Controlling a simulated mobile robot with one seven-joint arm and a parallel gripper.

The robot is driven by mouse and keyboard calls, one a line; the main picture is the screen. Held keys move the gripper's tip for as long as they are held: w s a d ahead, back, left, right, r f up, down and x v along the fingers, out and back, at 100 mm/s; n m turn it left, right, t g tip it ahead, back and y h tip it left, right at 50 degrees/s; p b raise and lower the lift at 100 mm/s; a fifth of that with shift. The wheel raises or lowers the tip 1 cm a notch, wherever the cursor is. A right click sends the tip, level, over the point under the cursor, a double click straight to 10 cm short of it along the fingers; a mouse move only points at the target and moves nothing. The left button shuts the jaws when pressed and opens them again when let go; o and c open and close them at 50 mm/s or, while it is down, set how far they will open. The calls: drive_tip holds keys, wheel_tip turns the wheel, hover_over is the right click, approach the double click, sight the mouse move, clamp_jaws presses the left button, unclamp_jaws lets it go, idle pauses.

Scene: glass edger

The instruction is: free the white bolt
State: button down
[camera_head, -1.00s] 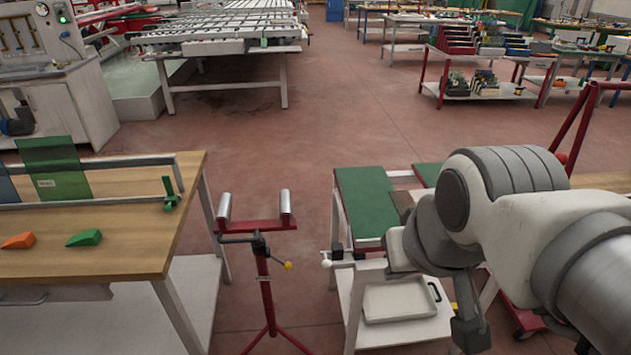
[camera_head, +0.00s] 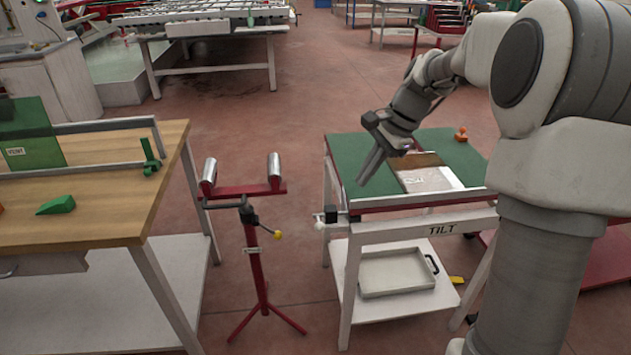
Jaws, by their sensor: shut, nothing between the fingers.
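The bolt with a white ball knob (camera_head: 319,225) sticks out to the left at the near left corner of the tilt table, beside a dark bracket (camera_head: 331,214). Whether the bolt is engaged cannot be told at this size. The tilt table has a green top (camera_head: 350,155) and a front rail marked TILT. My gripper (camera_head: 364,181) points down and left over the left part of the green top. Its fingers are together and empty, above and to the right of the white knob and apart from it.
A red roller stand (camera_head: 255,270) with a yellow-tipped handle stands close left of the bolt. A wooden bench (camera_head: 90,220) with a green wedge (camera_head: 56,205) is further left. A white tray (camera_head: 395,272) lies on the lower shelf. An orange-knobbed object (camera_head: 461,135) sits on the green top.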

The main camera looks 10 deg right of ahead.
drive_tip(key=w+d+f+m+y+b, duration=0.1)
drive_tip(key=w+d+f+m+b, duration=0.1)
drive_tip(key=f, duration=0.4)
drive_tip(key=w+d+f+m+y+b, duration=0.1)
drive_tip(key=w+d+f+m+y, duration=0.1)
drive_tip(key=w+d+f+m, duration=0.2)
wheel_tip(320, 180, down, 3)
drive_tip(key=shift+w+d+f+y+b, duration=0.2)
drive_tip(key=shift+w+y+b, duration=0.15)
drive_tip(key=shift+w, duration=0.4)
drive_tip(key=b+x, duration=0.1)
drive_tip(key=x, duration=0.3)
drive_tip(key=a+r+b+x, duration=0.1)
drive_tip(key=x, duration=0.3)
drive_tip(key=b+x, duration=0.2)
drive_tip(key=x, duration=0.3)
drive_tip(key=shift+w+a+r, duration=0.25)
drive_tip(key=shift+a, duration=0.2)
